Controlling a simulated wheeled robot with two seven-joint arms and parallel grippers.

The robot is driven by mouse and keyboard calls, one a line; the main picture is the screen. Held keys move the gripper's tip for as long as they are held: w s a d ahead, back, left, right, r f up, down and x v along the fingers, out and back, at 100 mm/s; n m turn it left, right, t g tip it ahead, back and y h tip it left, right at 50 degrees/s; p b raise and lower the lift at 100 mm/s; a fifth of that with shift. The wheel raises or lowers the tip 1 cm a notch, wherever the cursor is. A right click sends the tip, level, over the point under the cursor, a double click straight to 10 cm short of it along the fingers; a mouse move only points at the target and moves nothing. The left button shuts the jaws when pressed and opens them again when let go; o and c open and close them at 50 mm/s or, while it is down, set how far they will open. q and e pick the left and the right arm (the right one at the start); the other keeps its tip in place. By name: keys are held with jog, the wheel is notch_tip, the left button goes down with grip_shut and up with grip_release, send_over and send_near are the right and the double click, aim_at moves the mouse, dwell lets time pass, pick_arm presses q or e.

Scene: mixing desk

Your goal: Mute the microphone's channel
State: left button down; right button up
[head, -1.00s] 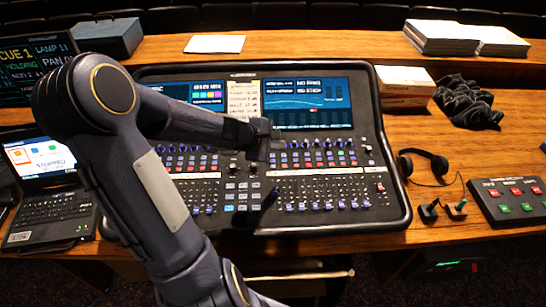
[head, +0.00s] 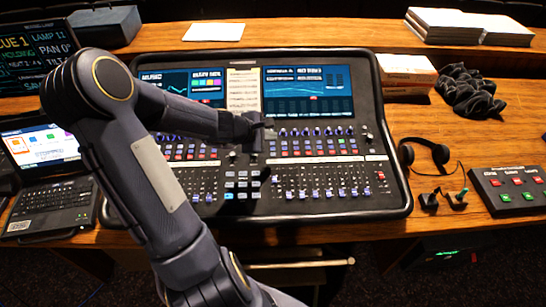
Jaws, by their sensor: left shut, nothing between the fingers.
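The mixing desk (head: 395,205) stands on the wooden table, with two lit screens, rows of knobs, small buttons and faders. A paper strip sheet (head: 243,90) sits between its screens. My left gripper (head: 262,143) is shut and empty, over the middle of the desk just left of the right-hand channel bank. I cannot tell whether its fingertips touch the panel. The right bank's row of small buttons (head: 318,147) shows red and blue caps. Channel labels are too small to read. My left arm hides part of the left screen and left bank. My right gripper is not in view.
A laptop (head: 50,205) stands left of the desk. Headphones (head: 430,152), small joysticks (head: 440,200) and a box with red and green buttons (head: 510,190) lie to the right. Boxes (head: 405,72), black cloth (head: 468,92) and paper stacks (head: 465,27) are behind.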

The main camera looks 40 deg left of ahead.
pick_arm(q)
jog(key=b, duration=0.3)
send_over(273, 154)
jog(key=s, duration=0.2)
jog(key=f, duration=0.4)
jog(key=shift+w+f, duration=0.2)
jog(key=shift+f, duration=0.1)
jog(key=shift+f+b, duration=0.7)
jog(key=shift+b, duration=0.1)
dwell(0.4)
jog(key=shift+w+a+f+b, duration=0.1)
jog(key=shift+f+b, duration=0.25)
jog(key=shift+b, duration=0.15)
jog(key=shift+f+b, duration=0.25)
jog(key=shift+b, duration=0.05)
dwell(0.3)
jog(key=shift+r, duration=0.1)
jog(key=shift+r+p, duration=0.45)
jog(key=shift+r, duration=0.1)
